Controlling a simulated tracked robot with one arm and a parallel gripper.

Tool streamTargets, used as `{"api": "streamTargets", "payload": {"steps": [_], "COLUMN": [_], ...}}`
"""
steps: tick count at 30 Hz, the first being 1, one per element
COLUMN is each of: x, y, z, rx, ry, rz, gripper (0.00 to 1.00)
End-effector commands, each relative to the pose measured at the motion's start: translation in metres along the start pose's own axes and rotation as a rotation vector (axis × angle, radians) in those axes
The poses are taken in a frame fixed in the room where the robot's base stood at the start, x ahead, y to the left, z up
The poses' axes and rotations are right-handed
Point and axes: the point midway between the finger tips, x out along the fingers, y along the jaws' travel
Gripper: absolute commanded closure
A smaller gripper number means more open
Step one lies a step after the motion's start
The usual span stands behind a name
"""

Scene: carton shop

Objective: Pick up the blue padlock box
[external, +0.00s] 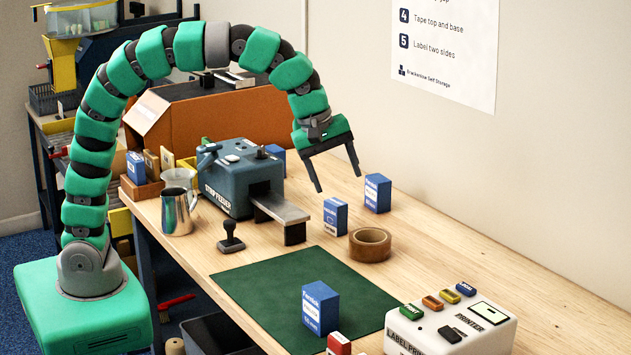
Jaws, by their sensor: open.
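Several blue boxes with white print are in the external view, and the print is too small for me to tell surely which is the padlock box. One blue box (320,307) stands upright on the green mat. A smaller blue box (335,216) stands beside the tape roll, and another blue box (377,193) stands behind it to the right. My gripper (338,182) is open and empty, pointing down above the table near these two boxes. A further blue box (276,153) is partly hidden behind the strip feeder.
The strip feeder (232,180) and a brown tape roll (370,245) stand near the small boxes. A stamp (231,237), a metal jug (177,212) and a label printer (450,325) are on the table. The green mat (262,290) is mostly bare. Table right of the boxes is clear.

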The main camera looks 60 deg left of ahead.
Motion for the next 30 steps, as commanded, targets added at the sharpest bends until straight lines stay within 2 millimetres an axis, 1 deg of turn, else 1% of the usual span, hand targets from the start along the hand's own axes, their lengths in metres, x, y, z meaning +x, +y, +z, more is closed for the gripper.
{"api": "streamTargets", "payload": {"steps": [1,3,6,10,14,17,20,30], "x": [0.02,0.042,0.064,0.082,0.088,0.093,0.104,0.16], "y": [-0.013,-0.031,-0.055,-0.077,-0.087,-0.09,-0.093,-0.113], "z": [0.022,0.047,0.076,0.099,0.107,0.108,0.107,0.105], "rx": [-0.051,-0.138,-0.24,-0.328,-0.365,-0.371,-0.371,-0.37], "ry": [0.0,0.012,0.041,0.08,0.098,0.101,0.101,0.102], "rz": [-0.061,-0.138,-0.225,-0.297,-0.322,-0.327,-0.327,-0.328], "gripper": [0.34,0.34,0.34,0.34,0.34,0.34,0.34,0.34]}}
